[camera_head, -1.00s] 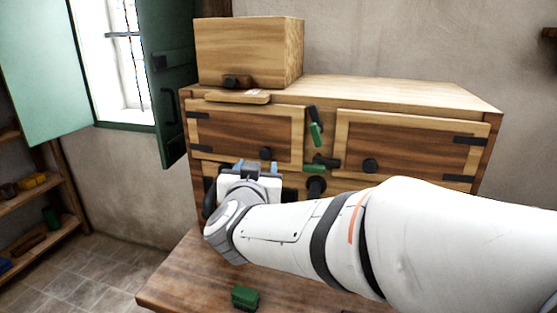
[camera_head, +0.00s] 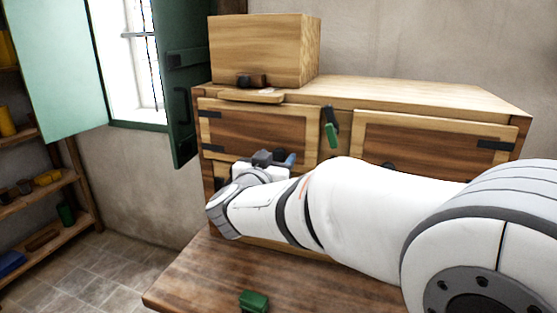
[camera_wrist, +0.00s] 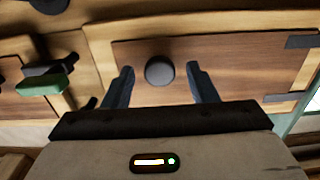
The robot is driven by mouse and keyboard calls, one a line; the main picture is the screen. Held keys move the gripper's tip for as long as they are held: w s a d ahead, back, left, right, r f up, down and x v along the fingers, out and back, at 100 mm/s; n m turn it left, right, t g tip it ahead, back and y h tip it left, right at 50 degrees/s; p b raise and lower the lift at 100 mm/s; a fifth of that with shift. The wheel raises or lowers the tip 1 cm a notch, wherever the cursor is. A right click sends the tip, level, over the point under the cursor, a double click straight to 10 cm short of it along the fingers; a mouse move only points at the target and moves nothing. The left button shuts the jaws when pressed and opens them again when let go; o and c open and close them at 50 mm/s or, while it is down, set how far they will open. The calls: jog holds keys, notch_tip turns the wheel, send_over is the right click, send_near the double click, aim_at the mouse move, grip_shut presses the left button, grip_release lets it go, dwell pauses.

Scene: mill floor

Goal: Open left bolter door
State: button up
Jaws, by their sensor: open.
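The left bolter door (camera_head: 262,135) is a brown panel in a pale wood frame, with dark hinges on its left. It looks shut. In the wrist view the same door (camera_wrist: 235,66) appears turned over, with its hinges at the right. Its round dark knob (camera_wrist: 159,70) lies between the two fingers of my open gripper (camera_wrist: 162,78). I cannot tell whether the fingers touch it. In the head view my gripper (camera_head: 274,158) is at the door's lower edge, and the knob is hidden there.
A green-handled latch (camera_head: 331,130) hangs between the left door and the right door (camera_head: 432,143). A wooden box (camera_head: 257,50) stands on the cabinet. A green block (camera_head: 254,300) lies on the table (camera_head: 200,275).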

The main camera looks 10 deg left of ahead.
jog(key=shift+c, duration=0.5)
grip_shut()
